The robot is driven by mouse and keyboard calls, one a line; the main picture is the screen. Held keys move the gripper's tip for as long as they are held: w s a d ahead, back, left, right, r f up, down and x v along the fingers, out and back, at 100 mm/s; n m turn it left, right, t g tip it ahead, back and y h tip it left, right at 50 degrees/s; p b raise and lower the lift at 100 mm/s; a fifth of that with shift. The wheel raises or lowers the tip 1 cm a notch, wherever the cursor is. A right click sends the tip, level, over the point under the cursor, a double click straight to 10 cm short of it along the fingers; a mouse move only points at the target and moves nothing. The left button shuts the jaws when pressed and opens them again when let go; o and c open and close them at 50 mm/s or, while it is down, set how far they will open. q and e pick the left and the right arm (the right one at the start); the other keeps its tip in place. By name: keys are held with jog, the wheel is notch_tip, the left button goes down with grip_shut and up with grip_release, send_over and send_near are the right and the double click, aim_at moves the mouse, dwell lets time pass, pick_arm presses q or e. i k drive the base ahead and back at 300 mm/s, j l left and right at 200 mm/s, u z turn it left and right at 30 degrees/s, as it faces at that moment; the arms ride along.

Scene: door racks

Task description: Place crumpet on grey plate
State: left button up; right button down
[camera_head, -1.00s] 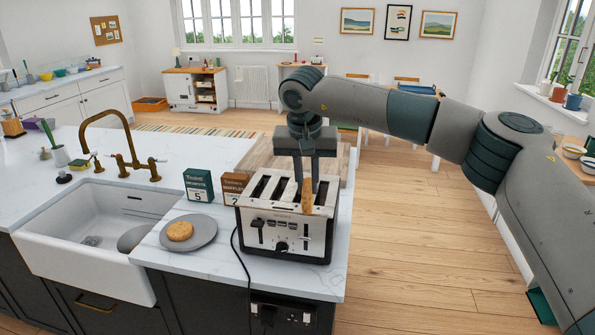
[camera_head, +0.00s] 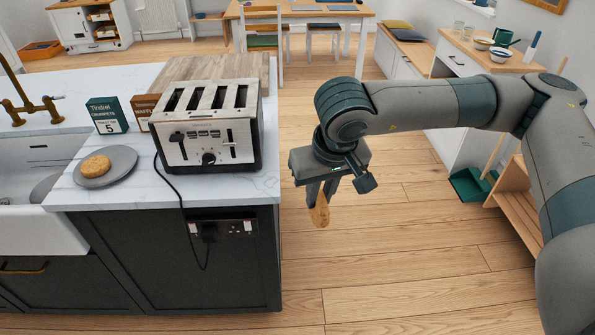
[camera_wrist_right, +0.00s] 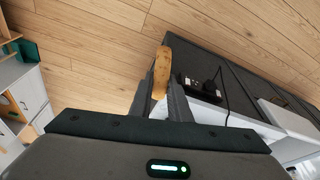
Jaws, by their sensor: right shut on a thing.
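My right gripper (camera_head: 322,188) is shut on a browned crumpet (camera_head: 320,212), held on edge over the floor to the right of the counter. The crumpet also shows between the fingers in the right wrist view (camera_wrist_right: 162,75). The grey plate (camera_head: 127,156) lies on the counter at the left of the toaster. Another crumpet (camera_head: 96,166) lies flat on that plate. The toaster (camera_head: 210,125) has several slots and stands near the counter's right end. My left gripper is not in view.
Two boxes, one green (camera_head: 106,115) and one brown (camera_head: 146,110), stand behind the plate. A black cord (camera_head: 172,187) runs from the toaster over the counter's front edge to a socket (camera_head: 225,228). The sink (camera_head: 45,160) is at the left. The floor around my gripper is clear.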

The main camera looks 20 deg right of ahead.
aim_at(118, 166)
jog(key=i+j+u, duration=0.15)
jog(key=j, duration=0.4)
jog(key=i+j+u, duration=0.15)
jog(key=i+j, duration=0.25)
jog(key=j, duration=0.15)
jog(key=i+j+u, duration=0.1)
jog(key=i+j, duration=0.25)
jog(key=j, duration=0.15)
jog(key=i+j+u, duration=0.15)
jog(key=i+j, duration=0.15)
jog(key=j, duration=0.15)
